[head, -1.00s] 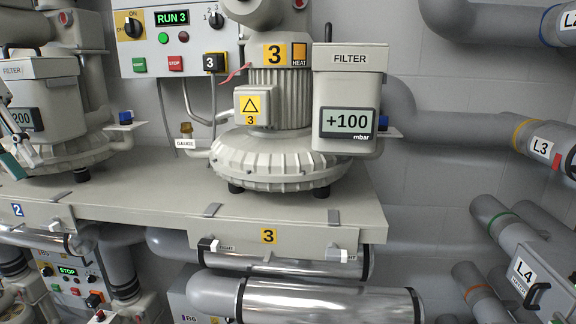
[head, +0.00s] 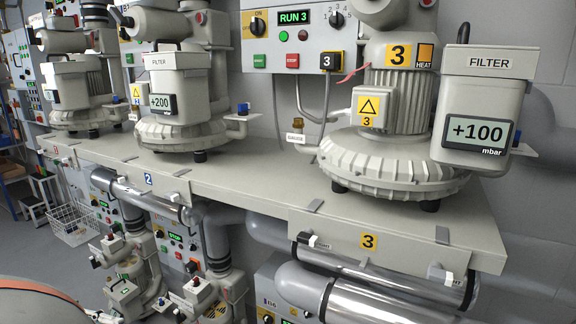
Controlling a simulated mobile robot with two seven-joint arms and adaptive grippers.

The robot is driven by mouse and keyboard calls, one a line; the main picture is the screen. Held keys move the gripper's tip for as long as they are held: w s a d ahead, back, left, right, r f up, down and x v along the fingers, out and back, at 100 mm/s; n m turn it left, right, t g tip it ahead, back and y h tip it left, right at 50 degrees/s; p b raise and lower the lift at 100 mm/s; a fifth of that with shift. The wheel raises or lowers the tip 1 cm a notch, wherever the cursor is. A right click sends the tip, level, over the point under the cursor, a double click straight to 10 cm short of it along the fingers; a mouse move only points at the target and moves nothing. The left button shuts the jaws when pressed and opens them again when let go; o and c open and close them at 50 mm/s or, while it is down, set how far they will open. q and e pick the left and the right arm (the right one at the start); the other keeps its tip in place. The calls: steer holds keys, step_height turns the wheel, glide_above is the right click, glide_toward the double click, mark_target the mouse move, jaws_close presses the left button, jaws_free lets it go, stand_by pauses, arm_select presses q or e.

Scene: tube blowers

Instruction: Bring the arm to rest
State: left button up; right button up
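Neither of my grippers shows in the head view. Blower 3 (head: 388,165) stands on the bench (head: 240,185) at the right, with its filter box (head: 484,98) reading +100 mbar. Blower 2 (head: 178,128) stands to its left on the same bench, and its filter display reads +200. Another blower (head: 85,112) stands farther left. The control panel (head: 290,50) behind blower 3 reads RUN 3.
Silver pipes (head: 345,295) run under the bench's front edge. More machines (head: 135,270) stand below at the left. A wire basket (head: 72,224) and a small step stool (head: 42,195) stand at the far left beside open floor.

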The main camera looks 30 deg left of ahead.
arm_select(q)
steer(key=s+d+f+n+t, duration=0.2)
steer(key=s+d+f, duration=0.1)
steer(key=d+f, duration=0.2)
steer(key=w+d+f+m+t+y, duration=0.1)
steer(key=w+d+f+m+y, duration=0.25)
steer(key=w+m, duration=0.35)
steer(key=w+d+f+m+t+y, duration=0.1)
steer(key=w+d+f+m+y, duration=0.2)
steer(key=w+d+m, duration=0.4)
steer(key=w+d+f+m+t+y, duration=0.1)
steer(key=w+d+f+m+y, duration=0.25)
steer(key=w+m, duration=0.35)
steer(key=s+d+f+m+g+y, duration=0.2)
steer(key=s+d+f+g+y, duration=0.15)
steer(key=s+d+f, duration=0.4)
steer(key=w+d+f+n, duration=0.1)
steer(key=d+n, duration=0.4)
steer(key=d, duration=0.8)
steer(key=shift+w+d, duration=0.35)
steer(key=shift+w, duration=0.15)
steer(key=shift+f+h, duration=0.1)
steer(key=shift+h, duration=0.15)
